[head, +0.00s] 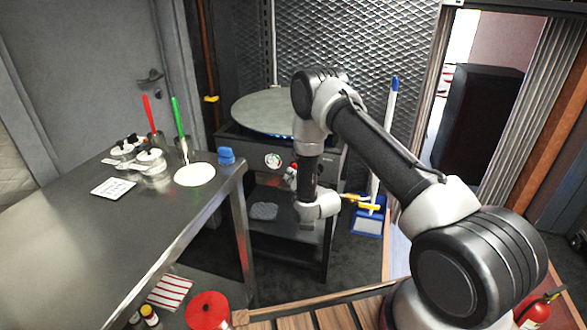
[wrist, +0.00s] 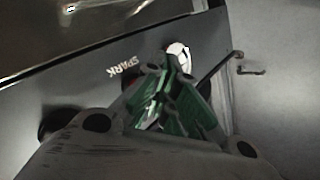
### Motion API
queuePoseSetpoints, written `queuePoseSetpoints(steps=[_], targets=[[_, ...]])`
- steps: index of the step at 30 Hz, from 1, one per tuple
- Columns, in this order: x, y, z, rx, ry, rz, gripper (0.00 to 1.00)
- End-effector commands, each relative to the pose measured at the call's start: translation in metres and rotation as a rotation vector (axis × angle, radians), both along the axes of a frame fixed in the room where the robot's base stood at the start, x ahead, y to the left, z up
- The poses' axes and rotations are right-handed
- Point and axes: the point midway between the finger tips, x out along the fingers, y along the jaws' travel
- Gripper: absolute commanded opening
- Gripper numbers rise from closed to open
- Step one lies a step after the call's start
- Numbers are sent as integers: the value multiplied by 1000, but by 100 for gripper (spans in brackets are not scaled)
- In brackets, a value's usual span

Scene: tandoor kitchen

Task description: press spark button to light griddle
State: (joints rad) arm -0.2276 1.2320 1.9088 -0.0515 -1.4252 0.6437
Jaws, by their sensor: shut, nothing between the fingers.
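The round grey griddle (head: 262,108) sits on a dark stand behind the counter's end. A thin blue glow shows under its front rim. Its front panel (head: 245,150) carries a round dial (head: 272,161). In the wrist view the panel (wrist: 70,105) bears the white word SPARK (wrist: 122,67). A dark red patch just below the word, likely the spark button, is mostly hidden behind my fingers. My gripper (wrist: 170,88), with green-tinted finger pads, is shut and empty close to the panel. I cannot tell whether it touches the button. My arm hides the panel's right part in the head view.

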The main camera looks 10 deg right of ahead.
Motion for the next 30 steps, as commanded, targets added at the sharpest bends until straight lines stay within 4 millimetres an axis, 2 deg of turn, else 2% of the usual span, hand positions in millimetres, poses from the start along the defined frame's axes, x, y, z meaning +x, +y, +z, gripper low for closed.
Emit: queuePoseSetpoints(steps=[10, 24, 30], targets=[[-3, 2, 0, 0, 1, 1, 0], [-41, 23, 0, 0, 0, 1, 0], [-44, 24, 0, 0, 0, 0, 0]])
